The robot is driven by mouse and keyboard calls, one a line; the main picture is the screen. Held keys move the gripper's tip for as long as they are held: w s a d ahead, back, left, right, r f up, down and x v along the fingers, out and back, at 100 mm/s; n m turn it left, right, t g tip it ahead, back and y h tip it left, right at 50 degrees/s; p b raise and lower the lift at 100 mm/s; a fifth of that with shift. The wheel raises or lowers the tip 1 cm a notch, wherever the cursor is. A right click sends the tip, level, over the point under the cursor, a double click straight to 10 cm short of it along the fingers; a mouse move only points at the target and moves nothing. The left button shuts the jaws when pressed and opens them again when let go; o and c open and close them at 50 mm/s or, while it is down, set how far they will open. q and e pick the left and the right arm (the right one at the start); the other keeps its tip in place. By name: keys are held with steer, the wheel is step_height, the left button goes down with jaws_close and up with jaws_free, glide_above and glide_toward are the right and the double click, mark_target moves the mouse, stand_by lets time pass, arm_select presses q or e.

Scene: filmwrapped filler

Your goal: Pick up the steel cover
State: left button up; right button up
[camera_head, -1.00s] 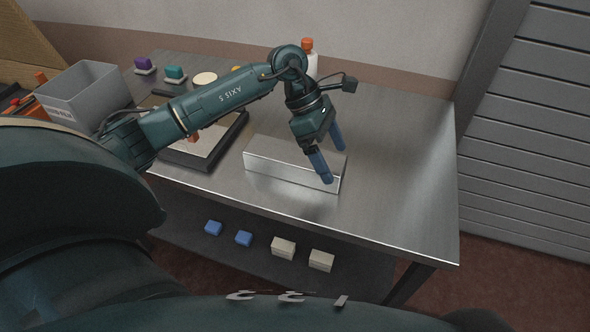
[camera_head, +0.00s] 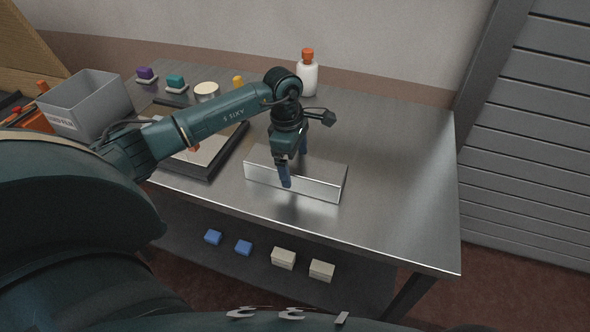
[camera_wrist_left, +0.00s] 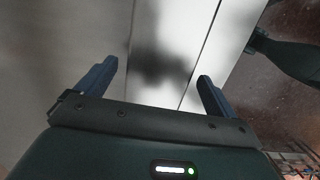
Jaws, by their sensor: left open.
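The steel cover (camera_head: 318,184) is a long, shiny box-like piece on the metal table. In the wrist view the cover (camera_wrist_left: 172,50) runs up between the fingers, with a dark shadow on its top face. My left gripper (camera_head: 293,168) is open at the left part of the cover, one finger in front of its near face and the other toward its far side. The open fingers also show in the wrist view (camera_wrist_left: 157,88), with the cover between their lines. I cannot tell whether the fingers touch it. My right gripper is not in view.
A dark tray (camera_head: 207,170) lies left of the cover under my arm. A grey bin (camera_head: 88,105), a white bottle with an orange cap (camera_head: 307,77) and small coloured items stand behind. Blue and beige blocks (camera_head: 283,258) lie on the lower shelf. The right of the table (camera_head: 405,170) is clear.

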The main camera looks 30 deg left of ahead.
mark_target(295, 162)
arm_select(q)
step_height(295, 162, down, 4)
steer(key=shift+w+d+r, duration=0.1)
steer(key=shift+d+r, duration=0.05)
steer(key=shift+r, duration=0.1)
steer(key=shift+r, duration=0.1)
steer(key=c, duration=1.4)
steer(key=shift+w, duration=0.1)
